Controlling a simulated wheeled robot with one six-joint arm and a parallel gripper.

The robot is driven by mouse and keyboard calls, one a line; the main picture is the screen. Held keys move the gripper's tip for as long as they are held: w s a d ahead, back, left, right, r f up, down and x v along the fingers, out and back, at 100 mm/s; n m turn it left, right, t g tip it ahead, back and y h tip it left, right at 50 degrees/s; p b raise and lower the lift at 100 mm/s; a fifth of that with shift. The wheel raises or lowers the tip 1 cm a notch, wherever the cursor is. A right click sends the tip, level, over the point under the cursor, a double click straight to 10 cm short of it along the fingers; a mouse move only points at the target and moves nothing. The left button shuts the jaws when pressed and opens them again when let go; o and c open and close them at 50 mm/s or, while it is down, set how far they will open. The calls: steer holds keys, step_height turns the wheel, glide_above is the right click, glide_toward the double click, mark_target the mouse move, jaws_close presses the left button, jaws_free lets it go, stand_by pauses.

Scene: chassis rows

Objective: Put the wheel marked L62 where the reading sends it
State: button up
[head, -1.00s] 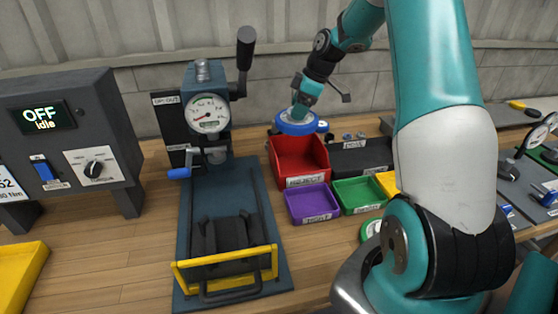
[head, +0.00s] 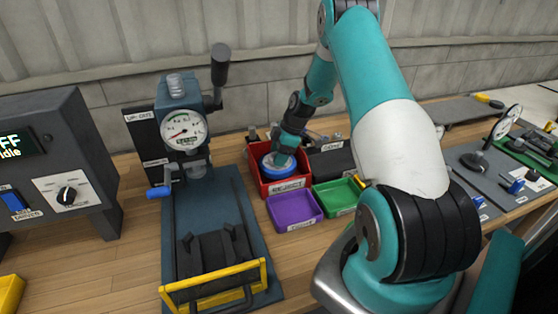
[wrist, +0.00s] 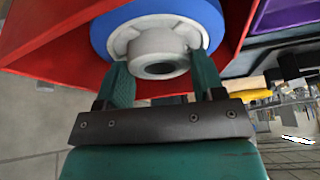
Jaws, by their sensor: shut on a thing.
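A blue-rimmed wheel with a pale hub (wrist: 158,42) is between the teal fingers of my gripper (wrist: 160,80) in the wrist view, and the fingers are shut on its hub. In the head view the wheel (head: 279,162) is inside the mouth of the red bin labelled REJECT (head: 288,186). The red bin's wall (wrist: 45,40) surrounds the wheel in the wrist view. No L62 marking can be read on the wheel. My gripper (head: 282,148) points down into the bin. Whether the wheel touches the bin floor cannot be told.
A purple tray (head: 295,211) and a green tray (head: 337,195) stand in front of the red bin. A press with a dial gauge (head: 184,130) stands to the left. A grey control box (head: 60,160) reads OFF, idle. Further parts lie on mats at the right.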

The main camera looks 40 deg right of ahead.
steer(key=shift+f, duration=1.7)
steer(key=shift+f, duration=0.15)
steer(key=o, duration=1.3)
steer(key=b+v, duration=0.2)
steer(key=v, duration=1)
steer(key=shift+s, duration=0.1)
